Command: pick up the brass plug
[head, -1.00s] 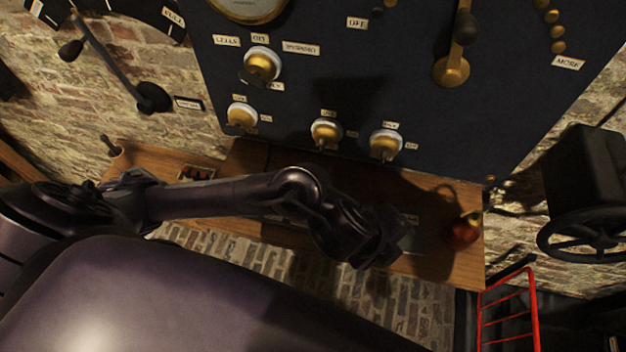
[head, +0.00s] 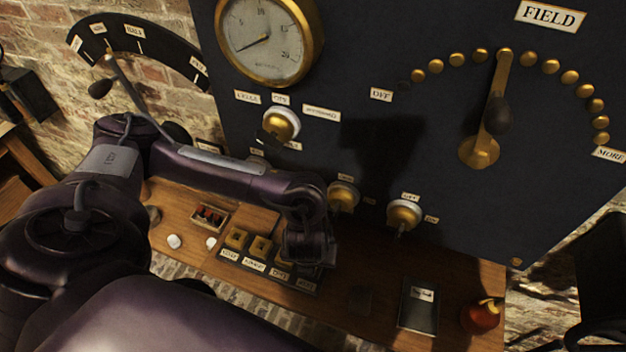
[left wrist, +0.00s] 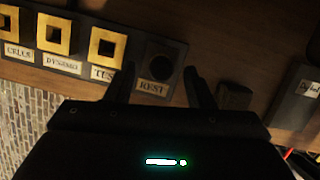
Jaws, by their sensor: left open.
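A dark socket block (head: 268,264) lies on the wooden shelf, with square brass sockets labelled CELLS, DYNAMO and TEST (left wrist: 107,47). At its right end, over the REST label (left wrist: 153,90), is a dark round shape (left wrist: 161,58); I cannot tell whether it is the top of the brass plug or an empty hole. No brass plug shows clearly. My left gripper (head: 309,258) is over this REST end, and it hides part of it in the head view. In the left wrist view its open fingers (left wrist: 160,82) stand either side of the REST place, with nothing seen gripped.
A small dark block (left wrist: 235,96) sits just right of the fingers. A dark notebook (head: 418,306) and a red round object (head: 481,316) lie further right. A small compartment box (head: 209,216) is at the left. The panel (head: 380,130) with brass switches (head: 404,215) rises behind the shelf.

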